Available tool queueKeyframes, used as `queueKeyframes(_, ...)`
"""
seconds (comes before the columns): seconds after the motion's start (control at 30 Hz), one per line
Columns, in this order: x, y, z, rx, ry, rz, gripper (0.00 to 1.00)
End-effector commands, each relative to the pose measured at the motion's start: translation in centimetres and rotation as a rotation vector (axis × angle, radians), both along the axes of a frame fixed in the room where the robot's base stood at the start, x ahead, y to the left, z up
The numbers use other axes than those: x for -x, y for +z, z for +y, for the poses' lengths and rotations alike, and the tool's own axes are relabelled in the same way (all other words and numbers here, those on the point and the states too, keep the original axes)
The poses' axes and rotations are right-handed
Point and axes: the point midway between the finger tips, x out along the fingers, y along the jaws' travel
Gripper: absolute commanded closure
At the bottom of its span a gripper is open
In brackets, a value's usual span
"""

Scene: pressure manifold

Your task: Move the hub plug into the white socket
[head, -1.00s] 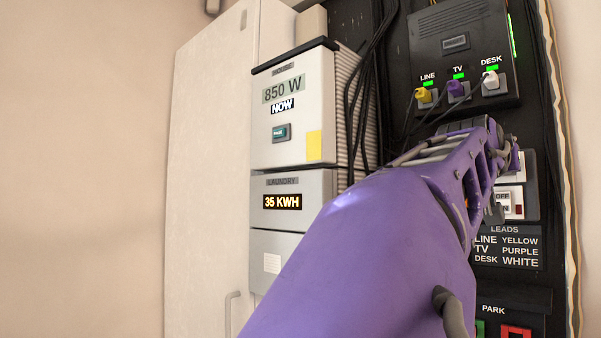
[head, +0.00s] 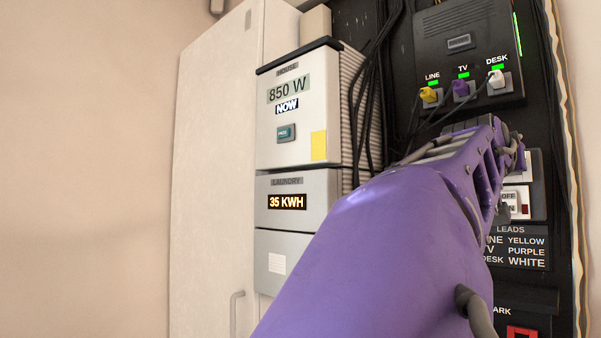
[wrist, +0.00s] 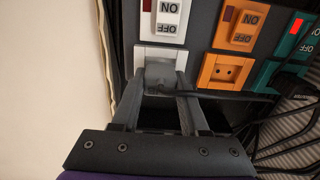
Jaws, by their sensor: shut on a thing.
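In the wrist view my gripper (wrist: 163,80) is shut on the grey hub plug (wrist: 160,74), with a finger on each side of it. A dark cable runs from the plug to the right. The plug is at the white socket (wrist: 145,53) and covers most of its face. I cannot tell whether it is fully seated or just in front. A white ON/OFF switch (wrist: 168,14) adjoins the socket. In the head view my wrist reaches the panel at right, and the fingertips and plug are hidden behind my arm.
In the wrist view an empty orange socket (wrist: 222,72) sits beside the white one, and a teal socket (wrist: 262,77) with a black cable lies further right. In the head view a black hub (head: 468,55) holds yellow, purple and white plugs. Loose black cables (head: 372,85) hang beside it.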

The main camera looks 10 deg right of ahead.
Motion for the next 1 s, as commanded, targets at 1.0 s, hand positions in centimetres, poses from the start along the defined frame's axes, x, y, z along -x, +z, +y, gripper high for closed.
queueKeyframes(1.0,-0.8,0.0,-1.0,-0.001,-0.001,0.001,1.0)
